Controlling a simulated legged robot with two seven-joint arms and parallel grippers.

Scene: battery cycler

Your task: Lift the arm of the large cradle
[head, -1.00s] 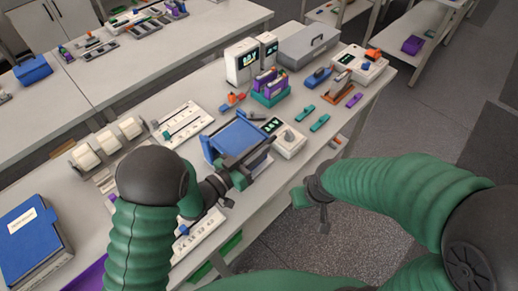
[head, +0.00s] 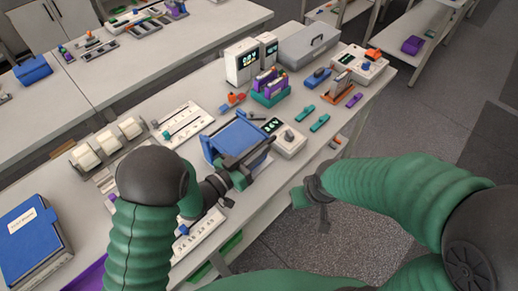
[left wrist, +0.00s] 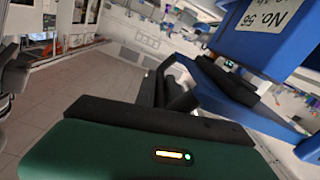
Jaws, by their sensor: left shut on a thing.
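The large cradle (head: 232,139) is a blue frame with dark bars, standing on the table in the middle of the head view. Its blue body with a white number label also fills the upper right of the left wrist view (left wrist: 262,45). My left gripper (head: 246,166) is at the cradle's near right side, shut on the dark bar of the cradle arm. The fingertips and the exact contact are partly hidden in both views. My right gripper (head: 322,205) hangs empty beyond the table's front edge, and its jaw opening is unclear.
A white device with a knob (head: 288,139) stands close to the cradle's right. White display units (head: 243,62), a purple and green rack (head: 268,88) and a grey case (head: 308,43) stand behind. A blue binder (head: 32,240) lies at the left. Clear floor shows right of the table.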

